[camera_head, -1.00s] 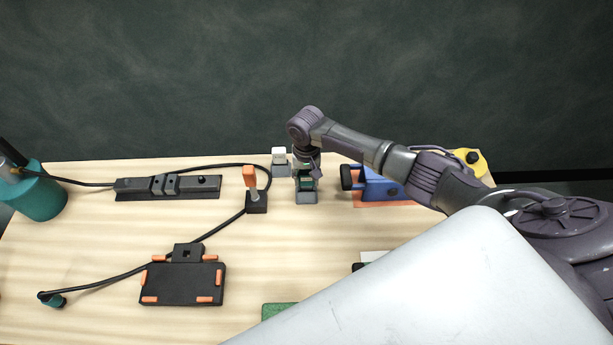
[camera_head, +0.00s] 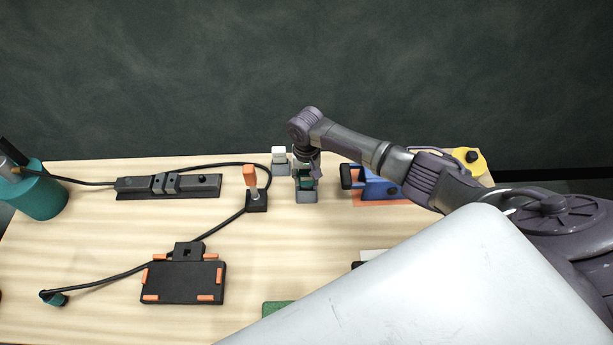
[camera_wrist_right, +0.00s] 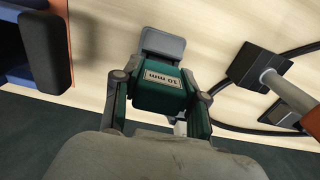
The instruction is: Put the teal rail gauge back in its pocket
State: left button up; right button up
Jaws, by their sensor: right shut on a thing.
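The teal rail gauge (camera_wrist_right: 160,92), with a white "10 mm" label, sits between the two fingers of my right gripper (camera_wrist_right: 158,100) in the right wrist view. The gripper (camera_head: 306,178) is shut on it, pointing down over a small grey block (camera_head: 306,197) in the head view. The grey block also shows in the right wrist view (camera_wrist_right: 163,43), directly beyond the gauge. The gauge's lower end meets or overlaps the block; how deep it sits in any pocket is hidden. My left gripper is not in view.
A white-topped grey block (camera_head: 279,160) stands close left of the gripper. An orange-handled tool in a black base (camera_head: 256,203) is further left, with a black cable around it. A blue fixture (camera_head: 378,187) stands close right.

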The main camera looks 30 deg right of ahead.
aim_at(306, 173)
jog(key=shift+f+b, duration=0.55)
jog(key=shift+f, duration=0.4)
jog(key=o, duration=1.4)
jog(key=shift+c, duration=0.2)
jog(key=shift+r, duration=0.15)
jog(key=shift+r+p, duration=2.65)
jog(key=shift+p, duration=0.3)
jog(key=shift+r, duration=1.25)
